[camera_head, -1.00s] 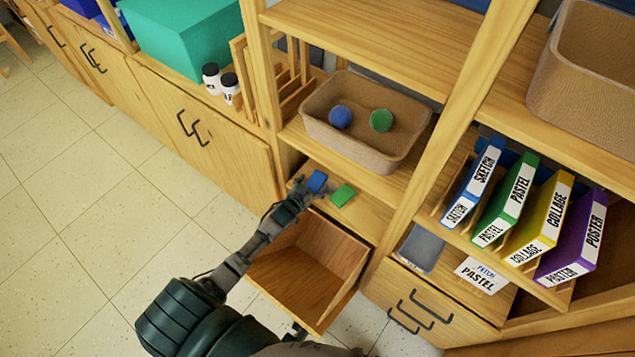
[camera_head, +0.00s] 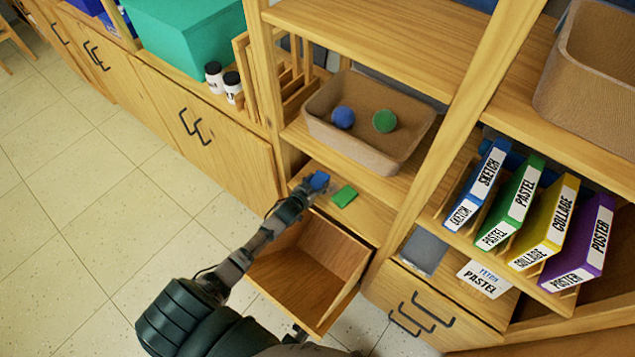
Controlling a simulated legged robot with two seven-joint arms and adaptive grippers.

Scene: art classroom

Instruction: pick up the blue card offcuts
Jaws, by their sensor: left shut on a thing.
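The blue card offcuts (camera_head: 320,181) are a small blue block on the low wooden shelf, below the tan bin. My left gripper (camera_head: 310,187) reaches in from the lower left and is shut on them. Its fingers hide part of the blue piece, and I cannot tell whether it is clear of the shelf. A similar green piece (camera_head: 344,196) lies flat on the same shelf, just to the right and apart from the gripper.
An open, empty wooden drawer (camera_head: 308,272) sticks out below the shelf, under my left arm. A tan bin (camera_head: 365,122) with a blue and a green ball stands on the shelf above. Coloured folders (camera_head: 530,215) stand at the right, beside a grey tray (camera_head: 424,251).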

